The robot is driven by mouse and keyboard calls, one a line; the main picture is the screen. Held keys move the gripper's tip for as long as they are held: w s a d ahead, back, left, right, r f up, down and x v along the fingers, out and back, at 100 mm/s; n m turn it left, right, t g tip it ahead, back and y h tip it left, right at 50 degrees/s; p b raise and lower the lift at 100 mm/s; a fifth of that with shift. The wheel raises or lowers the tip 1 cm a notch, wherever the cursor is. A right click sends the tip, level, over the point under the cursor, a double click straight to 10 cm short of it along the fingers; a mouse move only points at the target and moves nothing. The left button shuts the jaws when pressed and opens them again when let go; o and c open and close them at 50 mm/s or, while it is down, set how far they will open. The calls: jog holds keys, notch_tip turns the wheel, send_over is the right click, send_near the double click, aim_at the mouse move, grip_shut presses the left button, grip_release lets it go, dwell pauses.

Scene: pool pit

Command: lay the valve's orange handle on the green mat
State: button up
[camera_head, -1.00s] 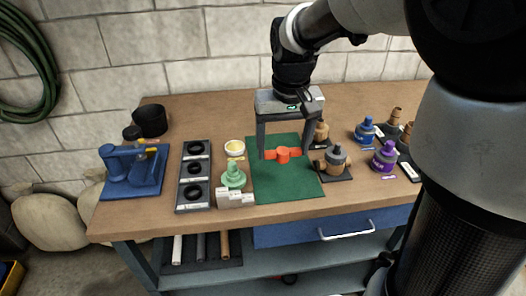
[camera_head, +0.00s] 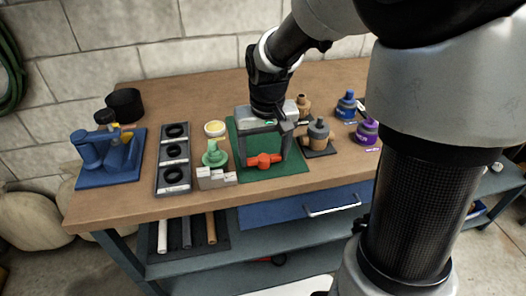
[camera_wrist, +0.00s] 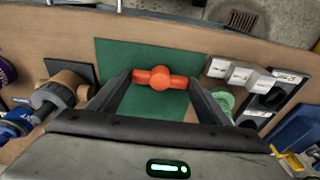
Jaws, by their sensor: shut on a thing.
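The orange handle (camera_head: 264,160) is a short bar with a round hub in its middle. My gripper (camera_head: 265,158) is shut on it, with one finger at each end of the bar. The handle is over the green mat (camera_head: 290,178), towards its front part; I cannot tell whether it touches the mat. In the wrist view the handle (camera_wrist: 158,77) lies level between the fingertips, with the green mat (camera_wrist: 125,55) behind it. A brown valve-like body (camera_head: 318,133) stands on a dark plate right of the mat.
Left of the mat are a light green fitting (camera_head: 214,154), grey stepped blocks (camera_head: 216,178) and a dark rack with rings (camera_head: 173,188). A blue fixture (camera_head: 105,160) stands further left. Blue (camera_head: 346,105) and purple (camera_head: 367,131) fittings stand at right. The mat's front edge is near the bench edge.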

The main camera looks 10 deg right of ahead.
jog(key=shift+f, duration=0.2)
jog(key=o, duration=1)
jog(key=r+p, duration=0.1)
jog(key=r, duration=0.3)
jog(key=s+r+p, duration=0.1)
jog(key=r, duration=0.3)
jog(key=r+p, duration=0.1)
jog(key=r, duration=0.3)
jog(key=shift+s+r, duration=0.15)
jog(key=shift+s, duration=0.25)
